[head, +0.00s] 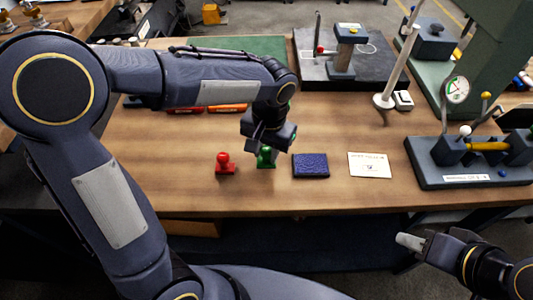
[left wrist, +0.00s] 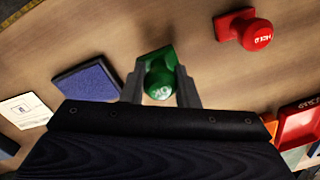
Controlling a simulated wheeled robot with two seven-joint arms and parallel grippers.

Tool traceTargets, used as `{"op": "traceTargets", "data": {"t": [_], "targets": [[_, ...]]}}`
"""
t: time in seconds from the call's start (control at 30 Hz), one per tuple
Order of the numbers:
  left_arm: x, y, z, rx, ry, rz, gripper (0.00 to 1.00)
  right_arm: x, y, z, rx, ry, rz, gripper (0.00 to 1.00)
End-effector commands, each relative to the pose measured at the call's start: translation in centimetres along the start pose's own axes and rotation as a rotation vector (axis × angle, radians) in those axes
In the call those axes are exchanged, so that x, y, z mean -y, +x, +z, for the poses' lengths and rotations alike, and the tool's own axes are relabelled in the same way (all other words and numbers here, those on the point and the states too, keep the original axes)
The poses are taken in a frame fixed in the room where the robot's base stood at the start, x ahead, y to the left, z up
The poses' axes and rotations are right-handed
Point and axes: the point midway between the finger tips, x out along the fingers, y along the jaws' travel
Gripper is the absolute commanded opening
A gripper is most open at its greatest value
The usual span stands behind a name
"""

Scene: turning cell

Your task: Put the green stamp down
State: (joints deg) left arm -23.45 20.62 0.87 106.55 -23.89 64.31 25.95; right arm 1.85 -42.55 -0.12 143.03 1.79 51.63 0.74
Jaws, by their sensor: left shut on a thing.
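The green stamp (head: 266,158) is at the middle of the wooden table, between the red stamp and the blue ink pad. My left gripper (head: 264,147) is above it with the fingers around its round knob. In the left wrist view the green stamp (left wrist: 160,76) sits between the two fingers, and its square base is close to the table or on it; I cannot tell which. My right gripper (head: 411,241) is at the lower right, off the table's front edge; its finger opening is not clear.
A red stamp (head: 225,164) stands just left of the green one. A blue ink pad (head: 311,166) and a white card (head: 370,165) lie to the right. A dark fixture with a yellow part (head: 488,146) stands further right. Bare wood lies in front of the stamps.

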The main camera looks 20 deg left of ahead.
Motion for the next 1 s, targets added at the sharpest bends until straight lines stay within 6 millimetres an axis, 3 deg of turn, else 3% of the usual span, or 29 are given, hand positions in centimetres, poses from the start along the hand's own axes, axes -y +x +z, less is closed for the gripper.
{"op": "traceTargets", "data": {"t": [0.13,0.53,0.57,0.7,1.0], "targets": [[-0.1,1.6,0.1,0.002,0.001,-0.001,0.13,0.0,0.1,0.0,0.000,0.000,0.000,0.36],[-0.1,2.2,0.0,-0.001,0.000,0.000,0.13,-0.2,0.4,0.2,0.000,0.000,0.000,0.36],[-0.1,2.0,0.0,-0.001,0.000,0.000,0.32,-0.1,0.3,0.1,0.000,0.000,0.000,0.36],[-0.1,2.0,0.0,-0.001,0.000,0.000,0.49,-0.1,0.2,0.1,0.000,0.000,0.000,0.36],[-0.1,1.7,0.0,-0.001,0.000,0.000,0.49,0.0,0.1,0.0,0.000,0.000,0.000,0.36]]}}
